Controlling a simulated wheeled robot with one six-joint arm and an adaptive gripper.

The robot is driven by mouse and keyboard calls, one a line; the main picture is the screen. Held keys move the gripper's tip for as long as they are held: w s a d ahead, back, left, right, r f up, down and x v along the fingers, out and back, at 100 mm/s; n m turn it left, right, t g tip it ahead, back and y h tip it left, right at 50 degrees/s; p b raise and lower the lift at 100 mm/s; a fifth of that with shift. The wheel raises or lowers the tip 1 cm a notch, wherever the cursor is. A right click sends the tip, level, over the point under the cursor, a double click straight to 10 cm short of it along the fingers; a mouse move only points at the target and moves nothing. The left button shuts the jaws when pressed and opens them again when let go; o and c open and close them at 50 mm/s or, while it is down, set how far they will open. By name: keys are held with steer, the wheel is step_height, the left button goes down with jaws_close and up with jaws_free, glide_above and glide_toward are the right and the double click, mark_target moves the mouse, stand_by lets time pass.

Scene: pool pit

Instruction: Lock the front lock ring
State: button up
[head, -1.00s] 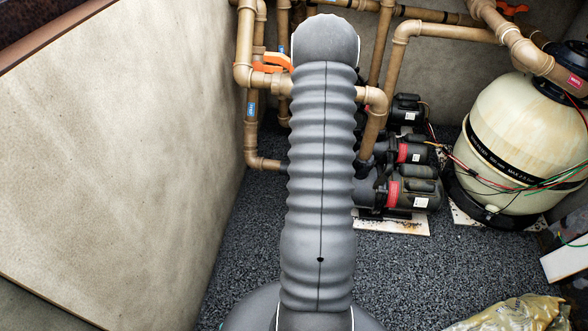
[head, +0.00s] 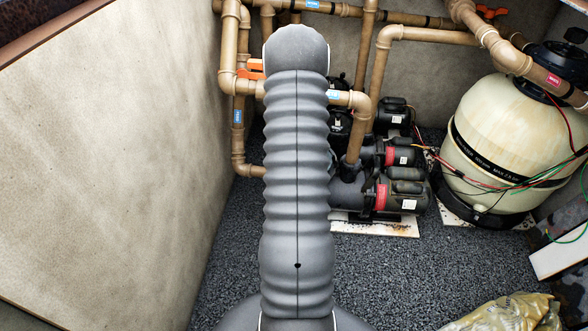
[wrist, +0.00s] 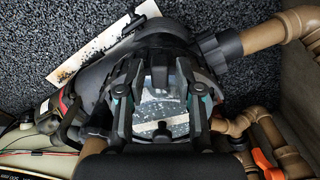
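In the wrist view, the front pump's strainer housing lies under my gripper (wrist: 160,82). Its clear lid (wrist: 160,112) shows between my two fingers, with a dark lock ring (wrist: 168,42) around it, partly covered by the fingers. The fingers are apart, one on each side of the lid, with nothing held between them. I cannot tell whether they touch the ring. In the head view, the front pump (head: 400,192) shows right of my arm. Its ring and my gripper are hidden behind the arm.
Brown pipes with an orange valve handle (head: 252,68) run along the back left. A second pump (head: 397,152) stands behind the front one. A big cream filter tank (head: 510,140) with loose wires is at the right.

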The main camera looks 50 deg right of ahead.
stand_by(0.3)
step_height(320, 180, up, 12)
stand_by(0.5)
